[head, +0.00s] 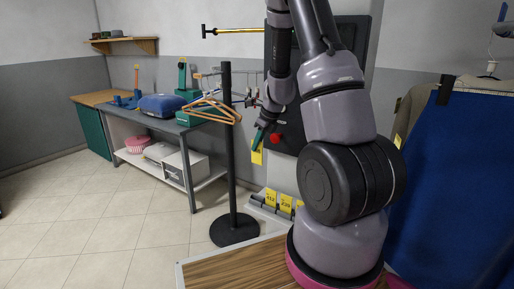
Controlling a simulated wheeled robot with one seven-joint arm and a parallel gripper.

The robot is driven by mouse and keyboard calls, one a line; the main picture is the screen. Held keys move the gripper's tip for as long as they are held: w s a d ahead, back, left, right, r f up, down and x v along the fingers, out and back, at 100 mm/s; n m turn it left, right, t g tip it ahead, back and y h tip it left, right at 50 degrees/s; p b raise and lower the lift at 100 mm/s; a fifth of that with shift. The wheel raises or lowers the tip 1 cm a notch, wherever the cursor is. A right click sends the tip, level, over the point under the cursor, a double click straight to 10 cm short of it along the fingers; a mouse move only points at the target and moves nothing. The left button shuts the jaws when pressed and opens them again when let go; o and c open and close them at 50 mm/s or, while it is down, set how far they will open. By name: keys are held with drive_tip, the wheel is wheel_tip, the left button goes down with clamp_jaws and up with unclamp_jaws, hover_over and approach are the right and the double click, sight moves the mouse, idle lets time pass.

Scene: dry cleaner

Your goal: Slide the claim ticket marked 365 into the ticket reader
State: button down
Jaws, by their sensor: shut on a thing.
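My gripper (259,138) is shut on a yellow ticket (257,157), which hangs below its fingertips in the middle of the head view. The number on this ticket is too small to read. A low light-coloured rack (256,202) below holds more yellow tickets upright, with numbers such as 412 (270,196) and 239 (285,203). My arm hides part of this rack. I cannot clearly make out the ticket reader. A dark panel (290,134) with a red round part (275,139) is just right of my gripper, partly hidden by my arm.
A black post (229,145) on a round base stands left of my gripper, with wooden hangers (212,108) beside it. A grey workbench (130,112) is at the left. A wooden surface (235,268) is in front. Blue cloth (450,180) hangs at the right. The left floor is clear.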

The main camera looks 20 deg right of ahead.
drive_tip(key=shift+r, duration=3.15)
